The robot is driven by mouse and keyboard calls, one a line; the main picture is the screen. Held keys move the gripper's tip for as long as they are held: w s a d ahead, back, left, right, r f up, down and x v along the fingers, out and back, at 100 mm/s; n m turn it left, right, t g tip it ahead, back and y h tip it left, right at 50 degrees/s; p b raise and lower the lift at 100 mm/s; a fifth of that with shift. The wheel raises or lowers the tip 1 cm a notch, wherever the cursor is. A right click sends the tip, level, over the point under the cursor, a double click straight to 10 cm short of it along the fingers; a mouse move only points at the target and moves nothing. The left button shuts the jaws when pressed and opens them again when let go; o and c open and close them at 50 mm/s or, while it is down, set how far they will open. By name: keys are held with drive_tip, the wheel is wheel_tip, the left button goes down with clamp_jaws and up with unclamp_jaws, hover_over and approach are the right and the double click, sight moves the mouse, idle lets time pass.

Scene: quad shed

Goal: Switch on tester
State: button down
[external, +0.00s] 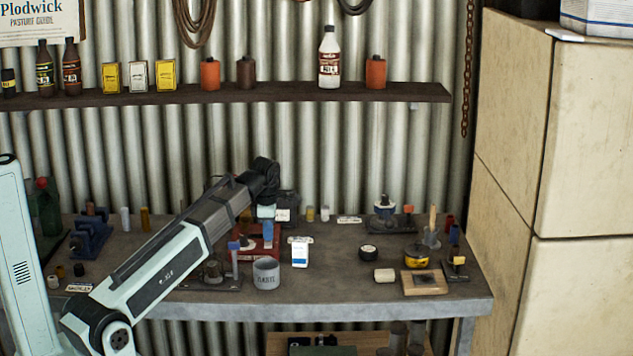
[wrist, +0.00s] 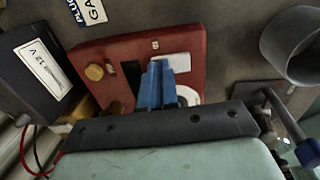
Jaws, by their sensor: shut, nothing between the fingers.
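The tester looks to be the red box (wrist: 90,50) in the wrist view. On its top are a brass-coloured knob (wrist: 94,72), a black slot-like part (wrist: 131,72) that may be its switch, and a white plate partly behind my fingers. My gripper (wrist: 158,66) is shut and empty, its blue fingertips over the middle of the red box, just right of the black part. I cannot tell if they touch it. In the external view the red box (external: 274,254) sits mid-bench, partly hidden by my gripper (external: 267,230).
A black 12 V battery (wrist: 38,65) with red and black wires stands beside the red box. Several small items crowd the bench. A shelf (external: 270,93) with bottles hangs above.

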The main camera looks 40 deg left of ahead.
drive_tip(key=shift+f, duration=0.2)
drive_tip(key=shift+s, duration=0.1)
idle(0.4)
drive_tip(key=shift+s+d+r, duration=0.15)
drive_tip(key=shift+s+d, duration=0.25)
drive_tip(key=shift+d, duration=0.1)
drive_tip(key=shift+r, duration=0.15)
wheel_tip(320, 180, up, 14)
drive_tip(key=s+d, duration=0.1)
drive_tip(key=shift+s+d+f, duration=0.2)
idle(0.4)
